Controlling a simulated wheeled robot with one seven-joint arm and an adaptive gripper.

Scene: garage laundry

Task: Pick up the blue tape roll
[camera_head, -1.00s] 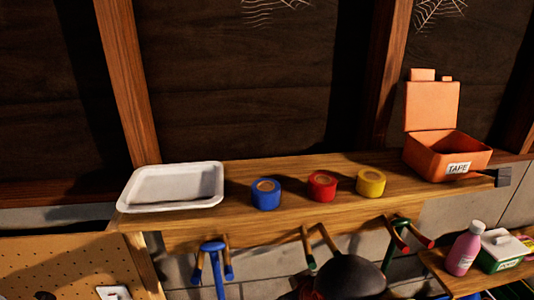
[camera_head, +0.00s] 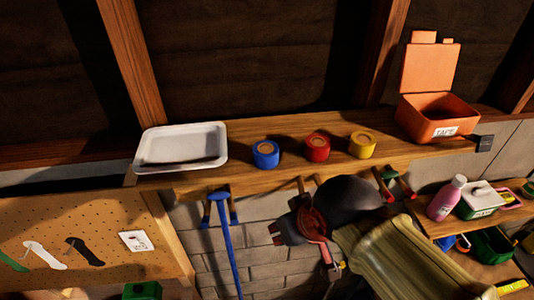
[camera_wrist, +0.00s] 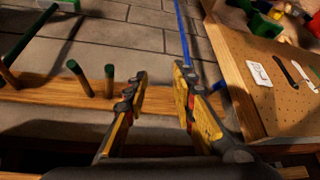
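The blue tape roll (camera_head: 266,154) lies flat on the wooden shelf (camera_head: 220,176), between the white tray and the red tape roll (camera_head: 317,147). A yellow tape roll (camera_head: 362,144) lies further right. All three stand apart from one another. In the wrist view my gripper (camera_wrist: 160,76) is open, with two yellow-and-black fingers apart and nothing between them. The blue roll does not show in that view.
A white tray (camera_head: 181,148) sits at the shelf's left end and an open orange box (camera_head: 437,119) at its right end. Pegs and a blue-handled tool (camera_head: 225,238) hang below the shelf. A pegboard (camera_head: 90,232) is at lower left. A pink bottle (camera_head: 445,198) stands at right.

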